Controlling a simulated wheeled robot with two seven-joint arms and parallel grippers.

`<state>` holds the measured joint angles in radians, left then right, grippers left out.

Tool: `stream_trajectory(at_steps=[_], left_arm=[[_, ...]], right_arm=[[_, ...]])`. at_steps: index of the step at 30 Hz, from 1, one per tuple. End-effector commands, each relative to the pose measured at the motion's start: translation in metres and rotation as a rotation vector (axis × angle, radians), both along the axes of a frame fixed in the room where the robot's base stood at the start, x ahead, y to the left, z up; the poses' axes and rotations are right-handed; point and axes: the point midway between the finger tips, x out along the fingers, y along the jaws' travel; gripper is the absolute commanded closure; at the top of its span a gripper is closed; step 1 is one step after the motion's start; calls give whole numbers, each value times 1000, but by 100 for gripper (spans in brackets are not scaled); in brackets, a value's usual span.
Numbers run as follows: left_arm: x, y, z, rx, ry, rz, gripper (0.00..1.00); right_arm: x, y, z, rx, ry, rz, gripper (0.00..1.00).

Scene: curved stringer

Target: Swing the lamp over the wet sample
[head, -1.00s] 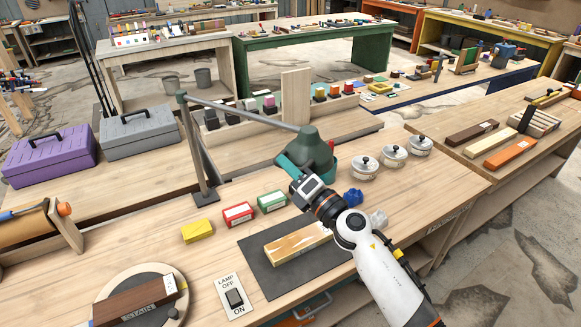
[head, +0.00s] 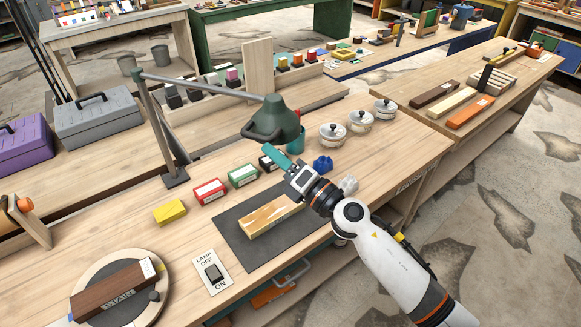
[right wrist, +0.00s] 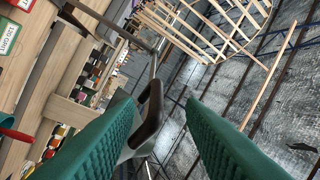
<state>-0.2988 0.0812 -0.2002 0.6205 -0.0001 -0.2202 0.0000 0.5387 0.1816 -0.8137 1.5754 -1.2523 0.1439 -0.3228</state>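The lamp has a dark green shade (head: 275,118) with a dark loop handle (head: 262,137) on its near side. It hangs from a grey arm that runs left to a post. The wet sample (head: 270,216), a pale wood board with a shiny amber patch, lies on a dark mat (head: 236,238) nearer me than the shade. My right gripper (head: 271,152) is just below and in front of the handle. In the right wrist view its green fingers (right wrist: 160,122) are apart, with the handle (right wrist: 150,115) visible beyond the gap, nearer the left finger. My left gripper is out of view.
A lamp switch plate (head: 212,272) lies left of the mat. Yellow (head: 169,211), red (head: 209,191) and green (head: 243,175) items line the bench behind it. Lidded jars (head: 332,134) stand right of the lamp. A stain board (head: 115,293) sits on a turntable at front left.

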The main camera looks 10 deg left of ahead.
Motion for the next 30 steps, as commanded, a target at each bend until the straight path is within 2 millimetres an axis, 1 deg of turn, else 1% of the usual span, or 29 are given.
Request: stream_trajectory(at_steps=[1, 4, 9, 13, 26, 28, 29, 30], left_arm=[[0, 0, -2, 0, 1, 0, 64], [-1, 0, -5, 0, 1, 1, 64], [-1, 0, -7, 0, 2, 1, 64], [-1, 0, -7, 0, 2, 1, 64], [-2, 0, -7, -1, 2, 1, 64], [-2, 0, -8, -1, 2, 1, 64], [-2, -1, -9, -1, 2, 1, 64], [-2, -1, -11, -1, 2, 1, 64]], right_arm=[[-6, -9, -4, -2, 0, 0, 64], [-15, -23, -8, -1, 2, 1, 64], [-25, -36, -10, 1, 0, 1, 64], [-27, -39, -10, 1, 0, 1, 64], [-26, -39, -12, 4, 7, -1, 64], [-21, -43, -21, 15, 41, -14, 64], [-18, -46, -29, 24, 68, -26, 64], [-12, -52, -43, 44, 119, -47, 64]])
